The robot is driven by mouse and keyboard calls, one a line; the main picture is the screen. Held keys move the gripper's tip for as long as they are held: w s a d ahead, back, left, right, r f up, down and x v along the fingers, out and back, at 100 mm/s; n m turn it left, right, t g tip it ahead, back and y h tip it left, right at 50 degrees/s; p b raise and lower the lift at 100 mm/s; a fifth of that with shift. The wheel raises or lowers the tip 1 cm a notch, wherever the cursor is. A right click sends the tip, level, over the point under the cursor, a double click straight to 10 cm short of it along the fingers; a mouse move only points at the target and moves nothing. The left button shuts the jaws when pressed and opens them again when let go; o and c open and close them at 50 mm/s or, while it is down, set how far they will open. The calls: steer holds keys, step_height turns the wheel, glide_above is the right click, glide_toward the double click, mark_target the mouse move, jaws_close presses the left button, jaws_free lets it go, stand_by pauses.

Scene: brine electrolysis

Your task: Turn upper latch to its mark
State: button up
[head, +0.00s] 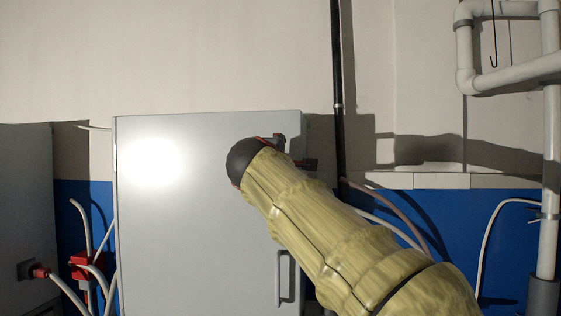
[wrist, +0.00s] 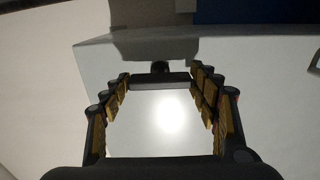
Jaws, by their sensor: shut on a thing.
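The upper latch shows in the wrist view as a dark bar (wrist: 158,80) near the top edge of the pale grey cabinet door, with a dark round knob behind it. My gripper (wrist: 162,76) has its fingers on the left and right ends of this bar and is shut on it. The bar lies about level in that view. In the head view my arm reaches to the upper right of the cabinet door (head: 180,230) and hides the latch. I cannot make out the latch's mark in either view.
A grey vertical handle (head: 278,278) sits lower on the door, left of my arm. A black pipe (head: 337,90) and cables run on the wall to the right. Red connectors (head: 86,265) with cables are at the left. White pipes (head: 548,200) stand at the far right.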

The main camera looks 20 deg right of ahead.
steer(key=o, duration=1.2)
steer(key=shift+c, duration=0.2)
steer(key=shift+s, duration=0.1)
steer(key=v, duration=1.1)
steer(key=shift+s+a, duration=0.25)
steer(key=shift+s, duration=0.05)
